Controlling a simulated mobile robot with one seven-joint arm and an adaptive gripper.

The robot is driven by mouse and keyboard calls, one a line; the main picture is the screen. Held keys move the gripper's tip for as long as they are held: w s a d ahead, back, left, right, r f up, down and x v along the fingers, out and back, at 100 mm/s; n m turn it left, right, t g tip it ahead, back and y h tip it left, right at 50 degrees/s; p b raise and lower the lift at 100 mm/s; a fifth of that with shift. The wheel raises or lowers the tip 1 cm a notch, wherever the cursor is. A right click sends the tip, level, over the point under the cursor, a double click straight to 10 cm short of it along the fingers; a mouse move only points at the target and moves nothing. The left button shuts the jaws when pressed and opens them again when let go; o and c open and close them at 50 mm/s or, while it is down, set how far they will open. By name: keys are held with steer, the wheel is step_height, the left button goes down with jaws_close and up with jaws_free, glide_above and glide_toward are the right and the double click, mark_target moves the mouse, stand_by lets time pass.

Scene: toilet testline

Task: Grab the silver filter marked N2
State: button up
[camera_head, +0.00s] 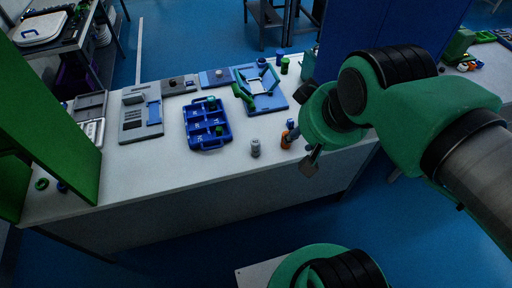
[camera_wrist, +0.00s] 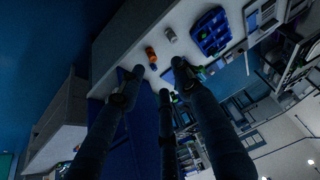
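A small silver cylinder (camera_head: 255,148), which looks like the filter, stands upright near the front edge of the white table. It also shows in the wrist view (camera_wrist: 171,35), beyond my fingertips; its marking is too small to read. An orange cylinder (camera_head: 285,141) stands just to its right, also seen in the wrist view (camera_wrist: 151,53). My gripper (camera_wrist: 158,70) has its dark fingers spread with nothing between them. In the head view my gripper is partly hidden by my wrist, right of the silver cylinder and apart from it.
A blue compartment tray (camera_head: 207,143) lies behind and left of the silver cylinder. A blue fixture with a frame (camera_head: 268,103) and a grey fixture (camera_head: 140,122) are farther back. A green panel (camera_head: 62,130) stands at the left.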

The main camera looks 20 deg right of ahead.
steer(key=o, duration=0.6)
steer(key=shift+c, duration=0.2)
steer(key=w+f+g, duration=0.2)
steer(key=w+f, duration=0.2)
steer(key=w, duration=0.5)
steer(key=w+f+g, duration=0.1)
steer(key=w+f, duration=0.3)
steer(key=w, duration=0.6)
steer(key=w+a+f+g, duration=0.1)
steer(key=w+f, duration=0.4)
steer(key=f, duration=0.4)
steer(key=w+a+f+n+g, duration=0.1)
steer(key=w+f, duration=0.5)
steer(key=f, duration=0.3)
steer(key=shift+w+f+g+p, duration=0.15)
steer(key=shift+f+g+p, duration=0.2)
steer(key=shift+p, duration=0.1)
